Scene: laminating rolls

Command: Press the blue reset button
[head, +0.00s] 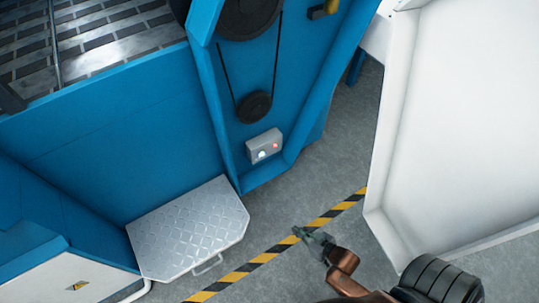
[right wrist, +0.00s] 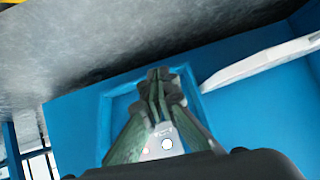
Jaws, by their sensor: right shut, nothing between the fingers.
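A small grey button box (head: 257,142) is fixed low on the blue machine panel. It carries a pale bluish-white lit button (head: 262,154) on the left and a red one (head: 276,146) on the right. My right gripper (head: 303,233) is shut and empty, apart from the box, below and to its right in the head view. In the right wrist view, the closed fingers (right wrist: 158,75) point up the picture. The grey box (right wrist: 161,134) shows between the finger linkages, with the pale bluish button (right wrist: 167,144) and a reddish one (right wrist: 145,150). My left gripper is out of view.
A black belt and pulleys (head: 255,106) sit above the box. A metal tread-plate step (head: 190,228) stands at the lower left. A large white panel (head: 450,130) stands at the right. Grey floor with a yellow-black stripe (head: 260,258) lies between.

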